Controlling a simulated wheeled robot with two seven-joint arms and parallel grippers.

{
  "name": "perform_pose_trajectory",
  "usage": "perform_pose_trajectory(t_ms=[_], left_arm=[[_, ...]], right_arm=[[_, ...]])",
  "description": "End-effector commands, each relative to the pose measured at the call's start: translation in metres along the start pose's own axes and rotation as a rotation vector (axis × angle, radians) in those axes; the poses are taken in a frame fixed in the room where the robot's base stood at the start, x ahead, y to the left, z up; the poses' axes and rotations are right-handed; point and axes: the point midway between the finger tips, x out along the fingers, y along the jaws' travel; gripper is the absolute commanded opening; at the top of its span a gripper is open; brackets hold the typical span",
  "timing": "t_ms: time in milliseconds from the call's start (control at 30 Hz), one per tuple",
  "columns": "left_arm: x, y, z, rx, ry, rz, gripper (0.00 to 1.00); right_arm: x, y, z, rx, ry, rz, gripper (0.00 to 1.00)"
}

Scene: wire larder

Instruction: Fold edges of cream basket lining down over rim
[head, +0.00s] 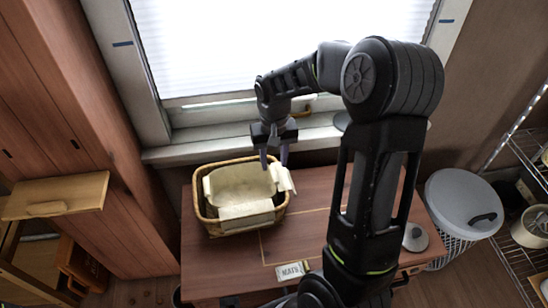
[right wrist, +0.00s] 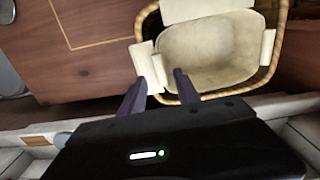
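The wicker basket (head: 214,229) stands on the wooden cabinet top below the window. Its cream lining (head: 238,184) covers the inside, and the right flap (head: 286,179) lies out across the right rim. The front flap (head: 246,214) reaches the front rim; whether it hangs outside is unclear. My right gripper (head: 274,164) points down at the basket's back right corner. In the right wrist view the gripper's fingers (right wrist: 160,80) are apart, with the end of that right flap (right wrist: 147,62) close by or between the tips. Contact cannot be told. My left gripper is out of view.
A small card marked "MATS" (head: 293,271) lies at the cabinet's front. The window sill (head: 200,150) runs close behind the basket. My right arm crosses above the cabinet's right part.

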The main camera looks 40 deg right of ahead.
Motion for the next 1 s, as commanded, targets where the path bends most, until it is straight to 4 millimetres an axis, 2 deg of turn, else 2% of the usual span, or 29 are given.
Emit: perform_pose_trajectory(t_ms=[33, 100, 400, 1000], left_arm=[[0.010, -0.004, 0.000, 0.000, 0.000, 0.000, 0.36], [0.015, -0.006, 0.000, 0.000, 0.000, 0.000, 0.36], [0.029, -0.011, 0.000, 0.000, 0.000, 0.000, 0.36], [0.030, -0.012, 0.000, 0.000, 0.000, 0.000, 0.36]], right_arm=[[0.013, 0.000, 0.000, 0.000, -0.001, 0.000, 0.38], [0.020, 0.000, 0.000, 0.000, -0.001, 0.000, 0.38], [0.045, 0.000, 0.000, 0.000, -0.001, 0.000, 0.38], [0.050, -0.001, 0.002, -0.001, -0.005, -0.001, 0.38]])
